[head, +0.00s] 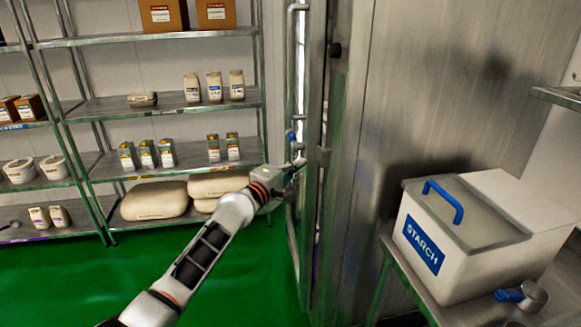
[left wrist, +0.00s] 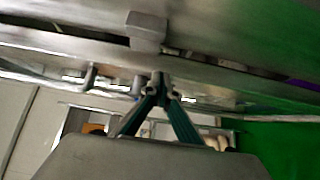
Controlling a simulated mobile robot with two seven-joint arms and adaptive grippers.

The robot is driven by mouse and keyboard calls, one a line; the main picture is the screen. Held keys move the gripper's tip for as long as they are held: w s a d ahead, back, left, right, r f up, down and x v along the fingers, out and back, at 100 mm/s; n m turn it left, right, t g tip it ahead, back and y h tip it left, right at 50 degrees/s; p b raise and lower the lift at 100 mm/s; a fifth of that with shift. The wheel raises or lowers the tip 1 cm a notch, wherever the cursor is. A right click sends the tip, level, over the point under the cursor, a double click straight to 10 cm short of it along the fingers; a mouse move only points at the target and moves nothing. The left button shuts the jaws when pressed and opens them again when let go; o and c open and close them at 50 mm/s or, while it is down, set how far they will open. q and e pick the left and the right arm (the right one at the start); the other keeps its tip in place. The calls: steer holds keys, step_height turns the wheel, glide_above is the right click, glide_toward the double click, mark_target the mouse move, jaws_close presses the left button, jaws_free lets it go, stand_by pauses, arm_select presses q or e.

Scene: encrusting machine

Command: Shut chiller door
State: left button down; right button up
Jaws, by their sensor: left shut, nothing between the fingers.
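The chiller door (head: 313,100) stands in the middle of the head view, seen almost edge-on as a narrow metal upright with a long vertical bar handle (head: 291,70) on its left side. I cannot tell exactly how far it is open. My left gripper (head: 294,168) is at the door's left side, at about mid-height, below a small blue-tipped part. In the left wrist view its fingers (left wrist: 158,88) are shut together with nothing between them, close to a metal edge (left wrist: 200,72). Whether they touch it is unclear. My right gripper is out of view.
Metal shelves (head: 150,103) with boxes, jars and sacks stand at the left and back. A white starch bin (head: 480,270) with a blue handle sits on a metal table at the right, beside a scoop (head: 528,297). Green floor (head: 235,285) is clear in front of the shelves.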

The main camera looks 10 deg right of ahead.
arm_select(q)
steer(key=shift+d, duration=0.2)
steer(key=shift+s+a, duration=0.1)
stand_by(0.4)
steer(key=v, duration=1.2)
steer(key=s+a+f+m+y, duration=0.2)
steer(key=s+a+f, duration=0.25)
steer(key=f, duration=0.45)
steer(key=s+a+f+m+y, duration=0.2)
steer(key=s+a+f, duration=0.25)
steer(key=f, duration=0.35)
steer(key=s+a+f+m+y, duration=0.2)
steer(key=s+a+f, duration=0.25)
steer(key=f, duration=0.45)
steer(key=s+a+f+m+g+y, duration=0.1)
steer(key=s+a+f+m, duration=0.3)
steer(key=s, duration=0.6)
steer(key=s+a+f+m+g+y, duration=0.1)
steer(key=s+a+f+m+y, duration=0.1)
steer(key=s+a+f, duration=0.4)
steer(key=s+f+m, duration=0.1)
steer(key=s, duration=0.4)
steer(key=shift+s+a+f+m, duration=0.2)
steer(key=shift+s+a+m, duration=0.15)
steer(key=shift+m, duration=0.05)
